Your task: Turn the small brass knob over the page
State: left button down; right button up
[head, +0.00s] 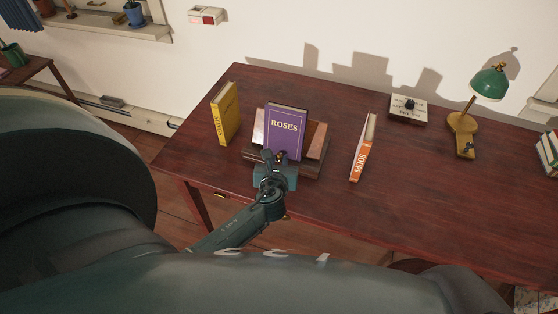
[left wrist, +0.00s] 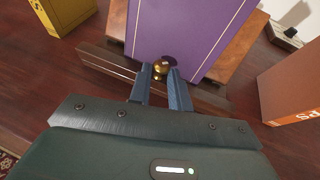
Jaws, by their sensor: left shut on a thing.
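The small brass knob (left wrist: 161,66) sits low in front of the purple book's cover in the left wrist view. My left gripper (left wrist: 165,76) is shut on it, with one blue-grey finger on each side, hiding part of it. The purple book marked ROSES (head: 285,131) stands leaning back on a wooden stand (head: 317,150) on the desk. In the head view my left gripper (head: 274,161) is at the stand's front, below the book. No open page shows. My right gripper is not in view.
On the dark red desk (head: 420,210), a yellow book (head: 225,114) stands left of the stand and an orange SOUPS book (head: 362,148) stands right. Farther right are a small lettered block (head: 408,108) and a green lamp (head: 489,84). The desk's right front is clear.

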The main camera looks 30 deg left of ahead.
pick_arm(q)
jog(key=shift+s+a+r+m+t+h+p, duration=0.15)
jog(key=shift+a+m+t+h+p, duration=0.15)
jog(key=shift+m+h+p, duration=0.45)
jog(key=shift+a+m+t+h, duration=0.15)
jog(key=shift+m+t+h, duration=0.15)
jog(key=shift+m+h, duration=0.55)
jog(key=shift+a+f+m+h+b, duration=0.15)
jog(key=shift+m+h+b, duration=0.1)
jog(key=shift+m+h, duration=0.45)
jog(key=shift+a+m+h+b, duration=0.1)
jog(key=shift+m+h+b, duration=0.1)
jog(key=shift+m+h, duration=0.5)
jog(key=shift+a+f+m+h+b, duration=0.2)
jog(key=shift+m+h, duration=0.3)
jog(key=shift+h, duration=0.4)
jog(key=shift+r+h, duration=0.2)
jog(key=shift+h, duration=0.1)
jog(key=c, duration=1.3)
grip_release()
